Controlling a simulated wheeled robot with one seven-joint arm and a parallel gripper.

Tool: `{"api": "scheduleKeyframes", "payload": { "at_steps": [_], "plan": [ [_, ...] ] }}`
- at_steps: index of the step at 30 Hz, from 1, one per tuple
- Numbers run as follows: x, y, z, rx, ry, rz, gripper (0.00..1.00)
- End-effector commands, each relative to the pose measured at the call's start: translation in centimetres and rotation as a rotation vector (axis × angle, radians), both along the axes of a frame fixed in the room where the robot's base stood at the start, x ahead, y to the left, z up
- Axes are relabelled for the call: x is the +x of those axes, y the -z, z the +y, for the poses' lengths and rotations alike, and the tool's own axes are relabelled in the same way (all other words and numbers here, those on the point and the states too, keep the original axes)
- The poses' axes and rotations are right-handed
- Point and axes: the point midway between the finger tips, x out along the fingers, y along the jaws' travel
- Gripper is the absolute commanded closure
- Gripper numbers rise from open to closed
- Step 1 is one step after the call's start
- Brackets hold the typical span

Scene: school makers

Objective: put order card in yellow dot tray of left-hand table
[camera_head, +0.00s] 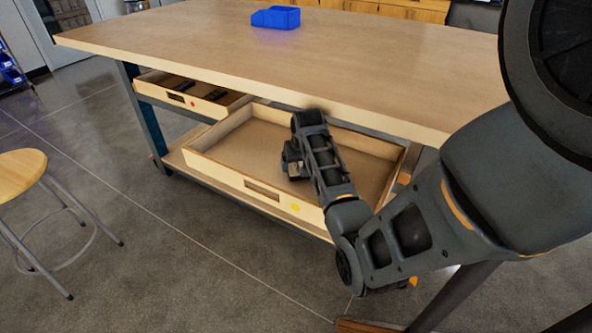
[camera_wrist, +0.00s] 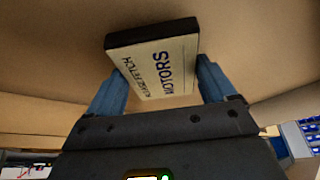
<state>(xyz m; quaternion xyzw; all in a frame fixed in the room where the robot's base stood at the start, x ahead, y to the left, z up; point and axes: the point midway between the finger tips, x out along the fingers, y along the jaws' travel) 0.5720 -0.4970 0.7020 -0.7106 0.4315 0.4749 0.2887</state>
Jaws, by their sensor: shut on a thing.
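The yellow dot tray (camera_head: 224,176) is a wooden drawer pulled out under the table, with a yellow dot (camera_head: 295,208) on its front board. My gripper (camera_head: 291,165) reaches down over the inside of this tray in the head view. In the wrist view its two blue fingers (camera_wrist: 160,68) are shut on the order card (camera_wrist: 165,66), a pale plate with a dark edge and the word MOTORS. The card is hidden in the head view. I cannot tell whether it touches the tray floor.
The tabletop (camera_head: 330,65) overhangs the tray's back side and carries a blue bin (camera_head: 276,17). A second drawer with a red dot (camera_head: 193,104) is open to the left, with dark items inside. A stool (camera_head: 22,174) stands at far left. Floor in front is clear.

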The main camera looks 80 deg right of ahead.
Motion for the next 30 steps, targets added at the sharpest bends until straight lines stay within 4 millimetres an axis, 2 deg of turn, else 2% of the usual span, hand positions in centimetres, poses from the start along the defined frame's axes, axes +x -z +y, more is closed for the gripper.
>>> {"api": "scheduleKeyframes", "payload": {
  "at_steps": [1, 2, 14, 15, 18, 20, 26, 30],
  "plan": [
    [-0.20, 0.96, -0.02, -0.001, 0.001, -0.001, 0.47],
    [-0.27, 1.05, -0.02, -0.001, 0.001, 0.000, 0.47],
    [-0.31, 1.20, 0.01, -0.001, 0.000, 0.000, 0.47],
    [-0.31, 1.21, 0.01, -0.001, 0.000, 0.000, 0.14],
    [-0.32, 1.18, 0.01, 0.000, 0.001, 0.000, 0.04],
    [-0.32, 1.19, 0.01, 0.000, 0.001, 0.000, 0.00],
    [-0.33, 1.15, 0.00, 0.000, 0.001, 0.000, 0.00],
    [-0.39, 0.34, 0.15, -0.002, 0.001, 0.000, 0.00]
  ]
}}
